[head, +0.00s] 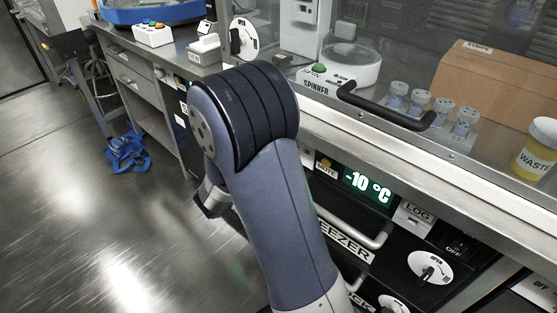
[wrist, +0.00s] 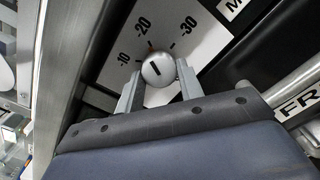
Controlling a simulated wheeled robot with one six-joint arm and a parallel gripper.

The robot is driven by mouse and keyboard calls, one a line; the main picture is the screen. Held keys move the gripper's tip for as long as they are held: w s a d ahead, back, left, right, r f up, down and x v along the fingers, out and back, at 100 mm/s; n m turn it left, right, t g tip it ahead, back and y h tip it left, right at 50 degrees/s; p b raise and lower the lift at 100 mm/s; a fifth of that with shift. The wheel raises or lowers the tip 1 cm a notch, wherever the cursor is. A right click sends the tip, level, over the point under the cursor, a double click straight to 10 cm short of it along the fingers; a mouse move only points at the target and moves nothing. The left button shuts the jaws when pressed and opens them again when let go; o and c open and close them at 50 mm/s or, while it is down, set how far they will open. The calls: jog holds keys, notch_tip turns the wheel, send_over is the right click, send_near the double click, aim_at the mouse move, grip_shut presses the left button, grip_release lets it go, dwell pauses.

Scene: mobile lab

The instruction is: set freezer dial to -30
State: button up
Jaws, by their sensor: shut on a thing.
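The freezer dial is a round silver knob (wrist: 158,69) on a white plate (wrist: 200,45) marked -10, -20 and -30, seen in the wrist view. A short dark mark shows on its face; which number it points to is hard to tell. My gripper (wrist: 160,76) is shut on the knob, one finger on each side. In the head view my arm hides the gripper and dial. The freezer display (head: 368,186) reads -10 °C in the head view.
A freezer handle (head: 352,228) is right of my arm, with a LOG label (head: 414,212) and an OPEN dial (head: 430,267) farther right. Above, a black handle (head: 385,107) crosses the glass front. Open floor (head: 110,210) lies to the left.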

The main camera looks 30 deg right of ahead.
jog(key=shift+m+b, duration=5.15)
jog(key=shift+m, duration=1.15)
jog(key=o, duration=1)
jog(key=shift+r, duration=0.1)
jog(key=shift+a, duration=0.1)
jog(key=shift+p+v, duration=1.55)
jog(key=shift+v, duration=3.8)
